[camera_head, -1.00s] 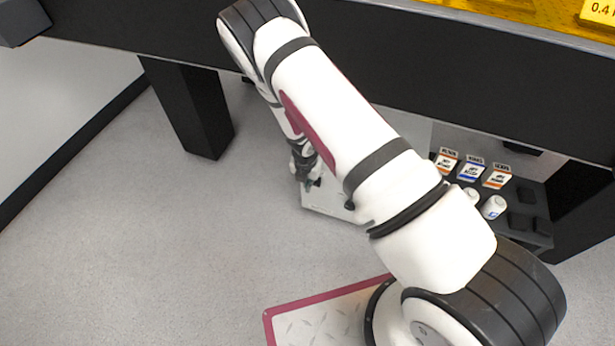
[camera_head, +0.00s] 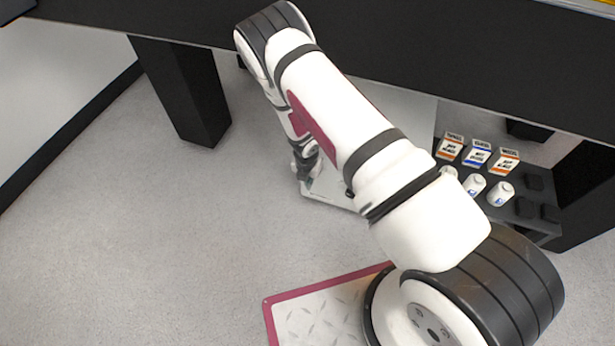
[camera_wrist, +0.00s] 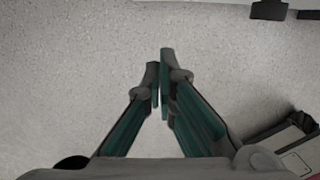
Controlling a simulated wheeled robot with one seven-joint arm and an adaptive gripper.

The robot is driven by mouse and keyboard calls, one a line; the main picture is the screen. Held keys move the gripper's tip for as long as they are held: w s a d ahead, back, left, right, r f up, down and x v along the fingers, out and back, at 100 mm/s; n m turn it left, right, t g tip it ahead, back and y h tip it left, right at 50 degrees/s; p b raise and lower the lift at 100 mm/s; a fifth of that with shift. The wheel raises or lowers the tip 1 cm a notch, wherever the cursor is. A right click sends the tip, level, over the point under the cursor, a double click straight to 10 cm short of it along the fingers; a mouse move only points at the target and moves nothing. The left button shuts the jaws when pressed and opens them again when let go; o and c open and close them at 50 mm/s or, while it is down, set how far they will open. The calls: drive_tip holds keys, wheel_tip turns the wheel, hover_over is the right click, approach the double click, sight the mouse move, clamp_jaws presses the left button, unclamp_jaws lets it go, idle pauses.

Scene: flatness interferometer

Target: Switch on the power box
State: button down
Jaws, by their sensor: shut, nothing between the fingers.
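A pale box (camera_head: 329,189) stands on the floor under the dark table, partly hidden behind my arm; it may be the power box. My gripper (camera_head: 306,171) is small in the head view, beside or over the left end of this box; I cannot tell whether they touch. In the wrist view my gripper (camera_wrist: 160,88) is shut and empty, its fingers pointing over bare floor. A pale casing with a black part (camera_wrist: 291,146) shows at the lower right there, apart from the fingertips. No switch can be made out clearly.
The dark table (camera_head: 400,60) spans above, with a thick black leg (camera_head: 182,92) left of my arm. A dark shelf (camera_head: 538,222) with small cartons (camera_head: 478,154) and white bottles (camera_head: 501,193) stands at right. Grey floor (camera_head: 150,240) at left is clear.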

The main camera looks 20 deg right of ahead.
drive_tip(key=shift+w+d+f+b, duration=0.45)
drive_tip(key=shift+w+d, duration=0.2)
drive_tip(key=shift+w, duration=0.2)
drive_tip(key=shift+w+d+f+b, duration=0.3)
drive_tip(key=shift+w+d+f, duration=0.25)
drive_tip(key=shift+w, duration=0.3)
drive_tip(key=shift+d, duration=0.1)
drive_tip(key=shift+w+d+f, duration=0.15)
drive_tip(key=shift+w+f, duration=0.05)
drive_tip(key=shift+w, duration=0.05)
drive_tip(key=shift+r+p, duration=0.1)
drive_tip(key=shift+p, duration=0.3)
drive_tip(key=shift+r+p, duration=0.5)
drive_tip(key=shift+r, duration=0.2)
